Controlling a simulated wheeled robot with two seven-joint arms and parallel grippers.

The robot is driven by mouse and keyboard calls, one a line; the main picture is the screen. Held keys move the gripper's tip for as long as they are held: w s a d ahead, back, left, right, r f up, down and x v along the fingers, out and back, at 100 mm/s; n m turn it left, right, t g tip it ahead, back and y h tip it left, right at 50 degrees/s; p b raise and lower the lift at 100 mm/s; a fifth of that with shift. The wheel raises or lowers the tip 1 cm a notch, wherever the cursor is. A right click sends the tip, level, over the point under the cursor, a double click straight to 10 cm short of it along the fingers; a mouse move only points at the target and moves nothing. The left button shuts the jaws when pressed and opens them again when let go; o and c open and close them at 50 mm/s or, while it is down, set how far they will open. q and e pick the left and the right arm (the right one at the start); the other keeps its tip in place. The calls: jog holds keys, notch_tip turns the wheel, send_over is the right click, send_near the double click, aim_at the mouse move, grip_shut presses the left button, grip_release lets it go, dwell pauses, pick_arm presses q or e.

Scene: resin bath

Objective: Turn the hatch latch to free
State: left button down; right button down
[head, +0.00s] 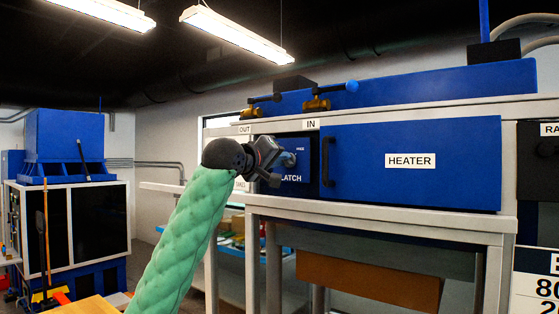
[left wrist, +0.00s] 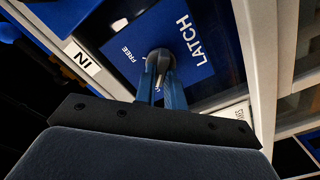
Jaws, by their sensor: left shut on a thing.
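The hatch latch is a small grey knob (left wrist: 160,60) on a blue plate marked LATCH and FREE; the plate (head: 310,171) also shows in the head view, left of the heater door. My left gripper (head: 283,159) reaches the latch from the left. In the left wrist view the two blue fingers of this gripper (left wrist: 160,77) are shut on the knob, one on each side. A second mark on the plate is mostly hidden behind the fingers. Which mark the knob points to I cannot tell. My right gripper is in neither view.
The blue heater door (head: 450,165) with a black handle (head: 327,160) is right of the latch. Two brass valves (head: 317,103) marked OUT and IN are above. A pale frame rail (head: 380,218) runs below. A blue machine (head: 65,140) stands far left.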

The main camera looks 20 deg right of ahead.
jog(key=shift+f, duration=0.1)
pick_arm(q)
jog(key=shift+s+d+m+b, duration=0.15)
jog(key=shift+m+b, duration=0.95)
jog(key=shift+m, duration=3.4)
jog(key=shift+s+d+m+b, duration=0.1)
jog(key=shift+m+b, duration=1)
jog(key=shift+m, duration=3.4)
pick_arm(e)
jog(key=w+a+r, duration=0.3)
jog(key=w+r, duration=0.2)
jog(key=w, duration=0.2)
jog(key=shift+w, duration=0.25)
